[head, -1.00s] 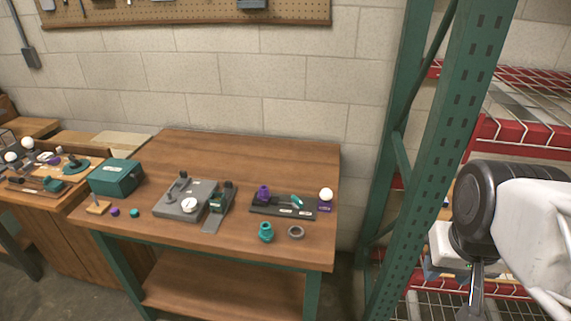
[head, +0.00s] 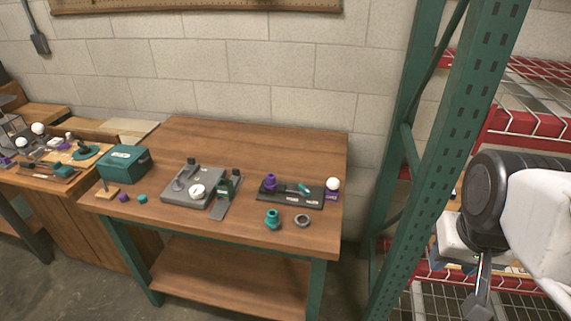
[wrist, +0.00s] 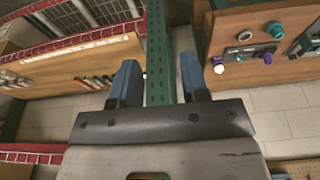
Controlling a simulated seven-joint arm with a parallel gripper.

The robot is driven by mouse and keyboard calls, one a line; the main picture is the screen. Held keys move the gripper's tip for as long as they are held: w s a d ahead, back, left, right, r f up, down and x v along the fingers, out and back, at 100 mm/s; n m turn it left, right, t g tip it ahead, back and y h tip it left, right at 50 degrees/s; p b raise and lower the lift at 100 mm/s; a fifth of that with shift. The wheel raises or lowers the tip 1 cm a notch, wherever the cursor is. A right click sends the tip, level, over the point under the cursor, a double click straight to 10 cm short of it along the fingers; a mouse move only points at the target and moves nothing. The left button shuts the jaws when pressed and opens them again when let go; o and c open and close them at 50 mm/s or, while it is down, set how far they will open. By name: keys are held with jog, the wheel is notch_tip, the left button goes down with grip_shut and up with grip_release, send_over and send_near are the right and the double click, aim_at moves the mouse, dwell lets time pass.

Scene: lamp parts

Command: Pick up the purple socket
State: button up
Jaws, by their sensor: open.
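The purple socket (head: 269,183) stands at the left end of a dark tray (head: 300,204) on the right part of the wooden workbench. In the wrist view it appears at the right end of the tray, near the picture's right side (wrist: 268,58). My gripper (wrist: 159,78) is open and empty, its two blue fingers apart, with the green rack post beyond them. In the head view my arm hangs at the far right by the red shelving, well away from the socket, and its fingers are hard to make out.
A green rack post (head: 440,130) stands between my arm and the workbench (head: 225,140). Near the socket are a teal part (head: 272,219), a grey ring (head: 302,221) and a white ball (head: 333,184). A grey fixture (head: 180,192) and teal box (head: 123,163) stand further left. The bench's back is clear.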

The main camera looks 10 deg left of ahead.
jog(key=o, duration=0.4)
jog(key=m+y, duration=1.2)
jog(key=m, duration=0.4)
send_over(274, 177)
jog(key=s+d, duration=0.9)
jog(key=d, duration=0.1)
notch_tip(274, 177, down, 13)
jog(key=w+a+f+m+t, duration=0.1)
jog(key=w+a+f+m, duration=0.1)
jog(key=f, duration=0.1)
jog(key=w+a+f+m+t, duration=0.1)
jog(key=w+a+f+m, duration=0.1)
jog(key=w+f, duration=0.1)
jog(key=w+a+f+m, duration=0.2)
jog(key=f, duration=0.1)
jog(key=shift+w+a+f+t+y, duration=0.2)
jog(key=shift+w+f+t+y, duration=0.1)
jog(key=shift+f+t+y, duration=0.1)
